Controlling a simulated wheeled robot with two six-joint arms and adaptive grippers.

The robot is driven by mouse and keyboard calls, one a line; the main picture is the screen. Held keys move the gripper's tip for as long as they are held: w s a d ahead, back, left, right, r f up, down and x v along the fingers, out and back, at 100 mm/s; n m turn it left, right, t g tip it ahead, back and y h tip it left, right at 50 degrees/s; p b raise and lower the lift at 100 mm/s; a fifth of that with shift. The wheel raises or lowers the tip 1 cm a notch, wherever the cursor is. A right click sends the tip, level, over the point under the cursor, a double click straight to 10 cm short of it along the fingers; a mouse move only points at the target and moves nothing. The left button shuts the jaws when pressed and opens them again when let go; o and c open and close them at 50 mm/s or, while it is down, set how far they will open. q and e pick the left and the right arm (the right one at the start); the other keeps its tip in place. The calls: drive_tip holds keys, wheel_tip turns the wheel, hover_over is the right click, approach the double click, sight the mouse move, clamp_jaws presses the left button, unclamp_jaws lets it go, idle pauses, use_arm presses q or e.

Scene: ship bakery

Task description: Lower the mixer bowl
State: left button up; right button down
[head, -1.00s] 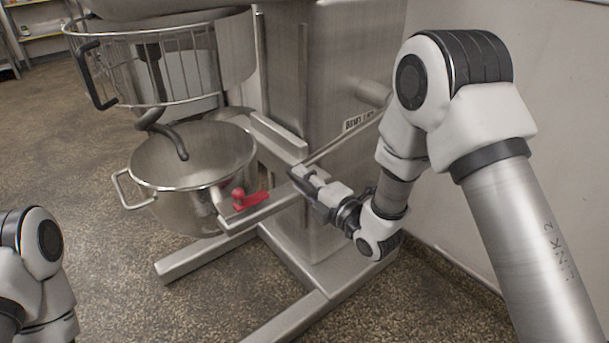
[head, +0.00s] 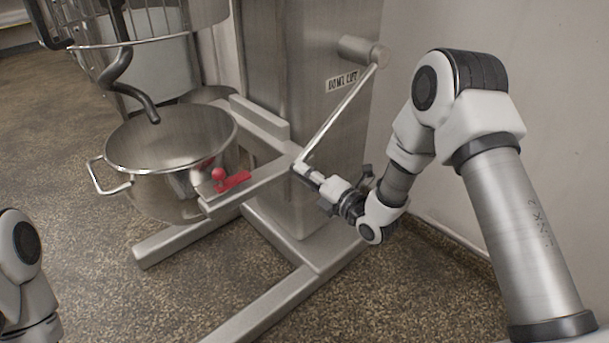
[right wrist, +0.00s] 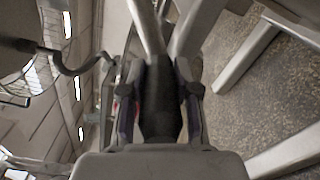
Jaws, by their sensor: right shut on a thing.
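The steel mixer bowl (head: 160,190) sits on its carrier arms (head: 270,172), under the dough hook (head: 125,75). The hook tip hangs over the bowl opening. The bowl lift lever (head: 335,118) slopes from its pivot on the mixer column (head: 300,60) down to the left. My right gripper (head: 306,172) is shut on the lever's lower end. In the right wrist view, the dark lever handle (right wrist: 160,105) lies between the two fingers (right wrist: 160,82). My left arm shows at the left edge; its gripper is out of view.
A red clamp handle (head: 228,180) sits on the carrier beside the bowl. A wire guard (head: 160,22) surrounds the hook above. The mixer's feet (head: 270,320) spread over the speckled floor. A wall (head: 425,30) stands close at the right.

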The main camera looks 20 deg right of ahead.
drive_tip(key=shift+d+f, duration=0.15)
drive_tip(key=c, duration=0.9)
unclamp_jaws()
drive_tip(key=shift+w, duration=0.1)
drive_tip(key=shift+o, duration=0.4)
drive_tip(key=shift+d+f, duration=0.2)
drive_tip(key=shift+r, duration=0.1)
drive_tip(key=v, duration=1.2)
drive_tip(key=shift+a, duration=0.15)
